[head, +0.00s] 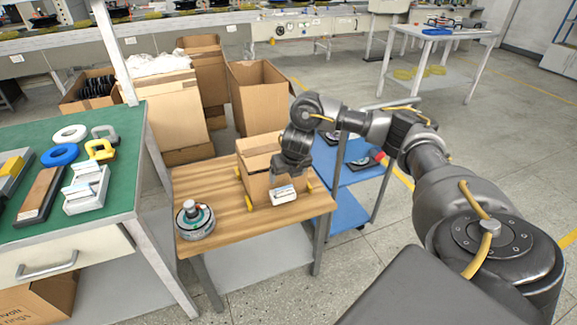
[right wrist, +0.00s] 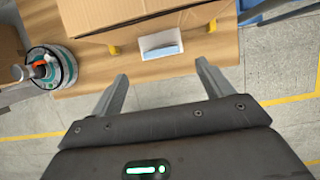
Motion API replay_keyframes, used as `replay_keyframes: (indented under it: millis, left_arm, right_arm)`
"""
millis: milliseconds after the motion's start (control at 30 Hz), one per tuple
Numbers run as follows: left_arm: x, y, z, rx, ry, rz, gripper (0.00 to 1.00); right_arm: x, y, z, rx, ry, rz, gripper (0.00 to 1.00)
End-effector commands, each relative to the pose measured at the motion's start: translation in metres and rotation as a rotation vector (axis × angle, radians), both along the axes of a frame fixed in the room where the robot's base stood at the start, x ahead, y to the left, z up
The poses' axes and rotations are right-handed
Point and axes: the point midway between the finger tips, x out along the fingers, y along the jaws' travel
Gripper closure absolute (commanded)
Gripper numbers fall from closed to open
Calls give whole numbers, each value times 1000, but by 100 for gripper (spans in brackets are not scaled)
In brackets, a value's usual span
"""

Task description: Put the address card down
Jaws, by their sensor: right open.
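A small white tray (head: 284,199) sits on the wooden table, in front of the cardboard box. In the right wrist view, a blue-grey card (right wrist: 165,50) lies in this white tray (right wrist: 145,45); its print is too small to read. My right gripper (head: 286,176) is above the table, close to the tray and the box's front. In the right wrist view its two fingers (right wrist: 162,72) are spread apart with nothing between them, and the tray and card lie beyond the fingertips. My left gripper is not in view.
A round hub motor (head: 194,220) sits at the table's left front. A green-topped bench (head: 40,135) with tools is at left; a blue cart (head: 350,195) is behind at right.

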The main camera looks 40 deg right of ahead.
Motion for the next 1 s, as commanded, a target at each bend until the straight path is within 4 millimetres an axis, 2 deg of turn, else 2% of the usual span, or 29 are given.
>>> replay_keyframes:
  millis: [100,300,633,700,767,867,900,967,1000]
  left_arm:
    - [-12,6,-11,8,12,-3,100]
    - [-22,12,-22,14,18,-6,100]
    - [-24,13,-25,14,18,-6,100]
    - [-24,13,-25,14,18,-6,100]
    - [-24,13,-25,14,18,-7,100]
    - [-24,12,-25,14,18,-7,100]
    - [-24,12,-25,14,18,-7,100]
    - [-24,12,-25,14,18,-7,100]
    - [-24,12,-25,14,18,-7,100]
  right_arm:
    - [-3,1,11,0,-1,1,21]
    - [-6,2,17,0,0,0,21]
    - [-7,3,17,2,0,1,21]
    - [-6,12,12,20,-3,3,21]
    - [-4,31,2,61,-11,6,21]
    - [-3,91,-27,207,-34,-2,21]
    - [-5,125,-40,296,-44,-18,21]
    - [-11,180,-58,455,-54,-64,21]
    - [-16,216,-66,572,-58,-109,21]
